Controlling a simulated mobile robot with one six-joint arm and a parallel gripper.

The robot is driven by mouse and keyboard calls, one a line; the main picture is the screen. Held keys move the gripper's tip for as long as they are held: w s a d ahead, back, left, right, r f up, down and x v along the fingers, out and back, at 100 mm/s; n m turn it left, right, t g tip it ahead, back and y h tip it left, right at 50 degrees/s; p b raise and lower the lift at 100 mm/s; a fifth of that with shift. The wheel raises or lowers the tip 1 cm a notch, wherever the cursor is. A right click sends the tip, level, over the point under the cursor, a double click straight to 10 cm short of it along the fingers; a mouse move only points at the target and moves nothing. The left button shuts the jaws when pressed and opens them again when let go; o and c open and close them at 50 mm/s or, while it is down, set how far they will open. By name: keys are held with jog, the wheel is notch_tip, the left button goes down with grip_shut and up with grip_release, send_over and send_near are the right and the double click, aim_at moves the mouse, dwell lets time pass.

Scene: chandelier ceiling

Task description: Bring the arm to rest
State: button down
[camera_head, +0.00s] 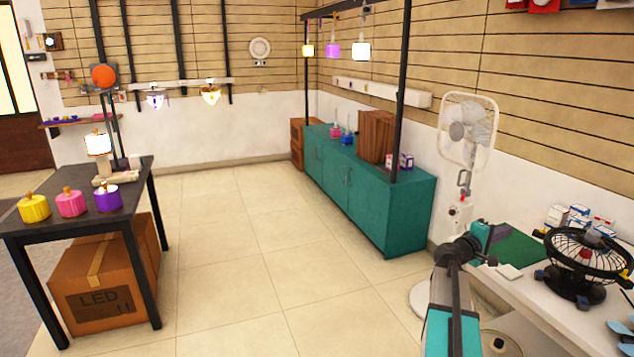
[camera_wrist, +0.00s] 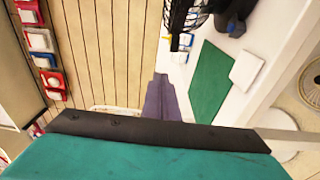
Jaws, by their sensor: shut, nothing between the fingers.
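My arm (camera_head: 452,300) rises from the lower right of the camera_head view, teal and grey with black joints. It is folded, its upper end beside the white worktable. A teal and black part of my own body fills the bottom of that view.
The white worktable (camera_head: 545,310) holds a green mat (camera_head: 518,248), a black fan (camera_head: 585,262) and small boxes. A white standing fan (camera_head: 468,130) and teal cabinet (camera_head: 400,215) stand behind. A dark table (camera_head: 130,200) is left. The tiled floor between is clear.

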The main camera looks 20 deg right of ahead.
jog(key=w+a+f+n+t+y+p, duration=0.2)
jog(key=w+a+f+n+t+y, duration=0.1)
jog(key=w+a+f, duration=0.9)
jog(key=s+a+f+n+y+p, duration=0.1)
jog(key=s+a+f+y+p, duration=0.2)
jog(key=a+f, duration=1.85)
jog(key=s+a+f+m+g+y, duration=0.1)
jog(key=s+a+f+g+y, duration=0.45)
jog(key=s+a+f, duration=1.1)
jog(key=s+a+f+m+g+y, duration=0.1)
jog(key=s+a+m+g+y, duration=0.1)
jog(key=s+a, duration=0.6)
jog(key=s+a+f+m+g+y+p, duration=0.1)
jog(key=s+a+y, duration=0.3)
jog(key=s+a, duration=0.4)
jog(key=shift+s+f+m+g, duration=0.4)
jog(key=shift+s+m+g, duration=0.2)
jog(key=shift+s+g, duration=0.35)
